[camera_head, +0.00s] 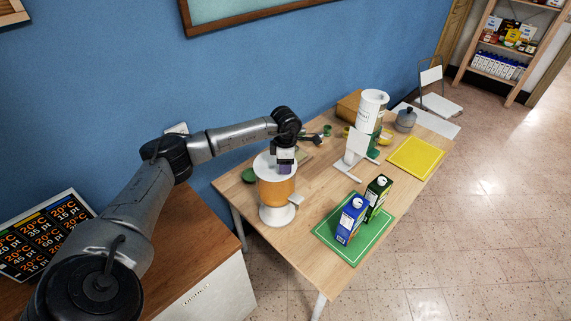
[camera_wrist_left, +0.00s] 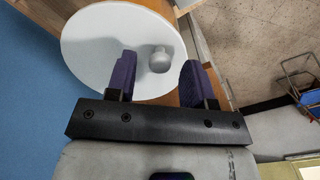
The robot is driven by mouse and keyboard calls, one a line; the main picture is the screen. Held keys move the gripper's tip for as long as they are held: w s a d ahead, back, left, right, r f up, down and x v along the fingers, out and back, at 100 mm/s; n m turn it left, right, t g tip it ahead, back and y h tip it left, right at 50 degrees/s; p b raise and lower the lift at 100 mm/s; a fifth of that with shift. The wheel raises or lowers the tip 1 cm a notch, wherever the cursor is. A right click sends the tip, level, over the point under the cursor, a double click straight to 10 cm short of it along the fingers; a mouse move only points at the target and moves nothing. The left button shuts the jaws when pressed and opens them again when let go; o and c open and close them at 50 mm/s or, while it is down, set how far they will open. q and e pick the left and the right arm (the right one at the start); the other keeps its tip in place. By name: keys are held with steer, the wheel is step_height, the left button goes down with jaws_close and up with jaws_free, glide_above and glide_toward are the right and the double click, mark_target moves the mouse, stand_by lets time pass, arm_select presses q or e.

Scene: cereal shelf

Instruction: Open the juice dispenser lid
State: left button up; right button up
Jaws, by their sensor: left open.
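The juice dispenser (camera_head: 277,192) is an orange-filled cylinder on a white base near the left end of the wooden table. Its round white lid (camera_head: 262,165) lies on top and also fills much of the left wrist view (camera_wrist_left: 95,45). A small grey-white knob (camera_wrist_left: 160,60) stands on the lid. My left gripper (camera_head: 285,168) is over the lid. In the left wrist view its two purple fingers (camera_wrist_left: 157,80) are apart, one on each side of the knob, with space between. Whether they touch the lid is unclear. My right gripper is not in view.
A blue carton (camera_head: 351,221) and a dark green carton (camera_head: 377,196) stand on a green mat (camera_head: 328,232) at the front. A white stand with a white container (camera_head: 371,108), a yellow mat (camera_head: 416,157) and a grey pot (camera_head: 405,120) are farther right.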

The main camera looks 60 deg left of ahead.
arm_select(q)
steer(key=shift+f, duration=0.35)
jaws_close()
stand_by(0.3)
